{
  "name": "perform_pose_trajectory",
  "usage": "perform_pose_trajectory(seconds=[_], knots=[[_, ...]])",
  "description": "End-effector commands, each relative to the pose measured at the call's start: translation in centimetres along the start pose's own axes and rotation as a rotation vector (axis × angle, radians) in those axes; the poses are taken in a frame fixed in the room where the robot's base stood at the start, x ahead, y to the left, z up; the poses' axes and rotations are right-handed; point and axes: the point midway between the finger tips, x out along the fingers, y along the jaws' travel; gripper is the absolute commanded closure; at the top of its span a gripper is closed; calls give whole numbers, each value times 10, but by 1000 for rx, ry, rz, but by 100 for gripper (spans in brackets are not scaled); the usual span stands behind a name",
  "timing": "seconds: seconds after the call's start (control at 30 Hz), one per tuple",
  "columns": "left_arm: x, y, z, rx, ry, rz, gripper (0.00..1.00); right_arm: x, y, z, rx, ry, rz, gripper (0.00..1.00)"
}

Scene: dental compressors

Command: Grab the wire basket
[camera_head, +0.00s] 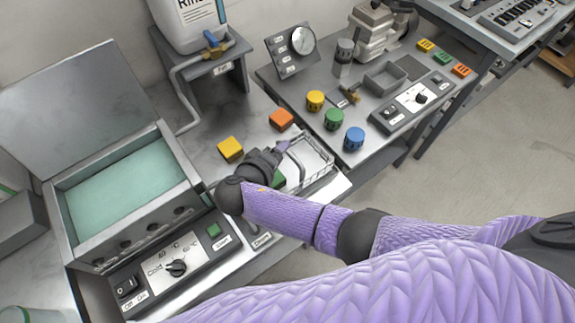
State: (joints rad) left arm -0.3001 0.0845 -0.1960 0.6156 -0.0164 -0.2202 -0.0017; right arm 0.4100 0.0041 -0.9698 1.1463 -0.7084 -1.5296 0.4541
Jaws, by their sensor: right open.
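The wire basket (318,172) is a pale rectangular basket on the grey bench, right of the water bath. My right gripper (284,149) reaches in from the right on its purple arm. Its fingers are at the basket's left side, open, and overlap the basket's rim in the view. I cannot tell whether they touch the basket. The gripper and wrist hide the basket's near left part. My left gripper is out of view.
A yellow block (230,149) and an orange block (281,119) lie beside the gripper. A green block (278,179) is partly hidden by my wrist. The open water bath (186,162) is at left.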

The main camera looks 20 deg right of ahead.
Motion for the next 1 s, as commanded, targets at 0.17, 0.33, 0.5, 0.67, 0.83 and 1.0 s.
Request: perform_pose_trajectory(seconds=[0.17,0.33,0.5,0.67,0.83,1.0], knots=[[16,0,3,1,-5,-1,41,38,-7,8,-3,-3,3,40],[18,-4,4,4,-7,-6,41,49,-5,8,-2,-3,0,40],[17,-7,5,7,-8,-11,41,48,-4,7,-2,-2,0,46],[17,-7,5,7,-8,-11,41,48,-4,7,-2,-2,0,80],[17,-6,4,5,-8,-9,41,48,-4,7,-3,-2,-1,100],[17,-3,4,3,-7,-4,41,48,-4,7,-3,-2,-1,100]])
